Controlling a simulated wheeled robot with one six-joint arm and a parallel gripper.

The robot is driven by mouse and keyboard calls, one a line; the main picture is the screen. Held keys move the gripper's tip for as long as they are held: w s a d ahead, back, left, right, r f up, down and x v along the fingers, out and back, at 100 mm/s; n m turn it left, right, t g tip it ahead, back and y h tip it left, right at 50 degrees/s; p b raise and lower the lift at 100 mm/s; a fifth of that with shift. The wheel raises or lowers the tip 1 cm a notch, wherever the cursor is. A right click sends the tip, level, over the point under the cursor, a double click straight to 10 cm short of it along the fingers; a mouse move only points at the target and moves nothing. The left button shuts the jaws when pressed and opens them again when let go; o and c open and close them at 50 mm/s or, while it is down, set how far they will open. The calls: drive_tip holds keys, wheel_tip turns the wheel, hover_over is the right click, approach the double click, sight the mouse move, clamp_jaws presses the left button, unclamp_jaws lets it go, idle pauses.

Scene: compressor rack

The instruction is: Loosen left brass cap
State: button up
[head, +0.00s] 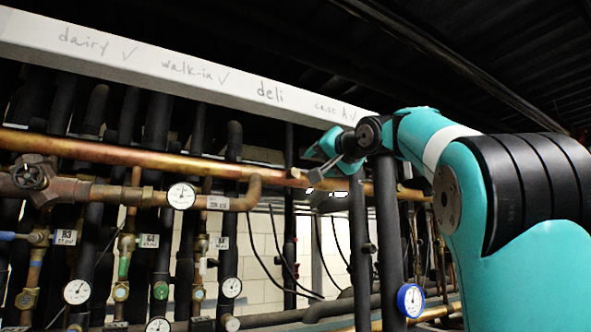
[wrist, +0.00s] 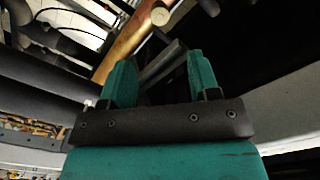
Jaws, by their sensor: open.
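My gripper (head: 325,152) is in front of the long copper pipe (head: 110,150), right of the picture's middle in the head view. In the wrist view my gripper (wrist: 159,60) shows two teal fingers standing apart with nothing held between them. Beyond the fingertips the copper pipe (wrist: 125,48) runs diagonally, with a round pale end (wrist: 160,16) on a stub at top middle. Several small brass fittings sit low on the thin pipes at left in the head view, including one at far left (head: 26,298). I cannot tell which piece is the left brass cap.
Black insulated pipes (head: 232,210) stand close together across the rack. Round gauges (head: 181,195) and a valve handwheel (head: 33,176) stick out at left. A blue-rimmed gauge (head: 410,300) is low at right. A white beam (head: 190,75) with handwriting crosses above.

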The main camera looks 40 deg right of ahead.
sight(296, 173)
drive_tip(key=p+x, duration=0.4)
drive_tip(key=x, duration=0.6)
drive_tip(key=shift+w+r+p, duration=0.15)
drive_tip(key=shift+w+p, duration=0.15)
drive_tip(key=shift+w, duration=0.1)
drive_tip(key=shift+w+d, duration=0.2)
drive_tip(key=shift+w, duration=0.5)
drive_tip(key=shift+c, duration=0.5)
drive_tip(key=c, duration=0.8)
drive_tip(key=shift+n, duration=0.8)
drive_tip(key=o, duration=0.9)
